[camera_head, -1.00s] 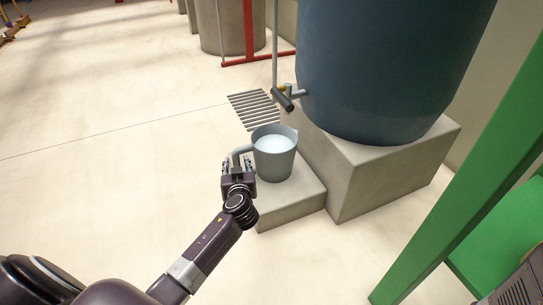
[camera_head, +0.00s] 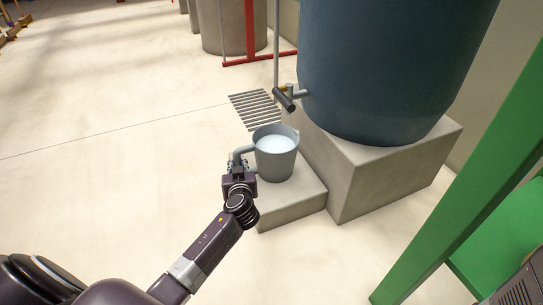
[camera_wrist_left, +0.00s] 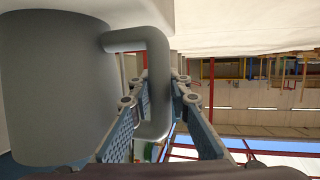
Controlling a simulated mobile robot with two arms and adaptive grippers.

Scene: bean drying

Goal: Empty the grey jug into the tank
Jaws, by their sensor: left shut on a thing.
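The grey jug (camera_head: 276,163) stands upright on a low concrete step, with whitish liquid showing near its rim. My left gripper (camera_head: 239,165) is at the jug's handle (camera_head: 243,150), on the jug's left side, and is shut on it. In the left wrist view the jug's body (camera_wrist_left: 55,85) fills the left side, and the handle (camera_wrist_left: 157,80) runs down between the fingers (camera_wrist_left: 160,115). The large blue tank (camera_head: 385,65) stands on a higher concrete block just behind and right of the jug. The tank's top is out of view. My right gripper is not in view.
A tap (camera_head: 287,97) with a pipe sticks out from the tank's left side above a floor grate (camera_head: 255,109). The low step (camera_head: 290,207) adjoins the higher block (camera_head: 385,175). A green frame (camera_head: 465,185) stands at the right. The floor at left is clear.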

